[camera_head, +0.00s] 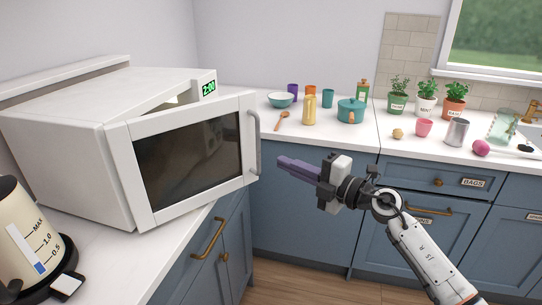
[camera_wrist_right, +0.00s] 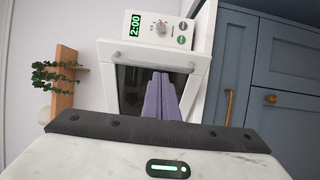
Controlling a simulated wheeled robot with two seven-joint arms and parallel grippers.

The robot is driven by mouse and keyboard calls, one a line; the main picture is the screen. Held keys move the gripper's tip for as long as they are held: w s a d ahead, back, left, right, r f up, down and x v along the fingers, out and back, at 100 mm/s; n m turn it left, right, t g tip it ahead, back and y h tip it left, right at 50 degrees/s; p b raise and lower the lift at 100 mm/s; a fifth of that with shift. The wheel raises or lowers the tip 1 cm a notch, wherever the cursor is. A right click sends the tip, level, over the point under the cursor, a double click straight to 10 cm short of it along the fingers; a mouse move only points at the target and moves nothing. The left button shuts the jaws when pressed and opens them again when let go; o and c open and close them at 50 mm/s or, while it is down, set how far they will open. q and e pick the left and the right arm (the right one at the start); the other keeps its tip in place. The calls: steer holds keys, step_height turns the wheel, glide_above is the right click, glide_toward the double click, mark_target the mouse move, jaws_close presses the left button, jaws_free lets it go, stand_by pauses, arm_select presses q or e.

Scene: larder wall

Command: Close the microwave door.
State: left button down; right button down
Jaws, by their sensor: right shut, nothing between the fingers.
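The white microwave (camera_head: 62,115) stands on the counter at the left of the head view. Its dark-windowed door (camera_head: 190,158) is partly open, with a gap at the top beside the green 2:00 display. The grey door handle (camera_head: 254,142) is on the door's right edge. My right gripper (camera_head: 284,164) has purple fingers, shut and empty, pointing left towards the door, a little to the right of the handle. In the right wrist view the shut fingers (camera_wrist_right: 160,96) point at the door (camera_wrist_right: 130,78), below the control panel (camera_wrist_right: 161,29). My left gripper is not in view.
A kettle (camera_head: 22,235) stands on the near left counter. The back counter holds a teal pot (camera_head: 350,112), a bowl (camera_head: 281,100), a yellow bottle (camera_head: 309,110) and several potted herbs. Blue cabinets (camera_head: 300,215) stand below.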

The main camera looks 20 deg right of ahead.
steer(key=x, duration=0.5)
steer(key=shift+w+a, duration=0.15)
steer(key=shift+w, duration=0.15)
